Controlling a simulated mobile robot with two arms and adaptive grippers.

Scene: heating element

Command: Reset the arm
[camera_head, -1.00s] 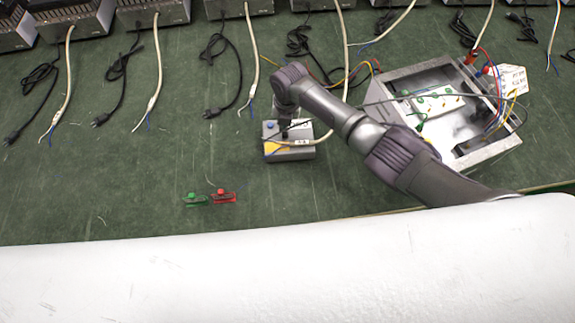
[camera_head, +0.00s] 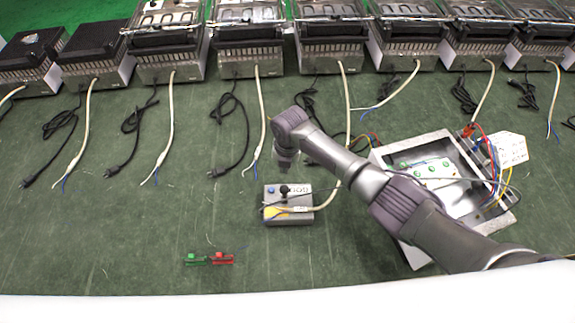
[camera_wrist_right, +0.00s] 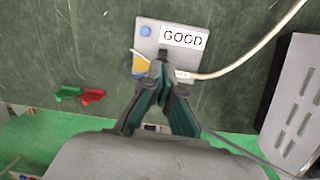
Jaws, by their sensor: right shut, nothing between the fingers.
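The tester box has a blue button, a black knob (camera_head: 284,189) and a yellow patch. In the right wrist view the tester box (camera_wrist_right: 148,38) shows a "GOOD" label (camera_wrist_right: 183,38). The right gripper's fingertips (camera_wrist_right: 165,78) are together and empty there, in front of the box; I cannot tell the exact gap. My left gripper is not in view.
An open metal case (camera_head: 480,208) with a white terminal panel and coloured wires stands to the right, partly behind my arm. Green and red clips (camera_head: 209,258) lie at the front. Several heaters (camera_head: 250,55) with trailing cables line the back. The left front is bare.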

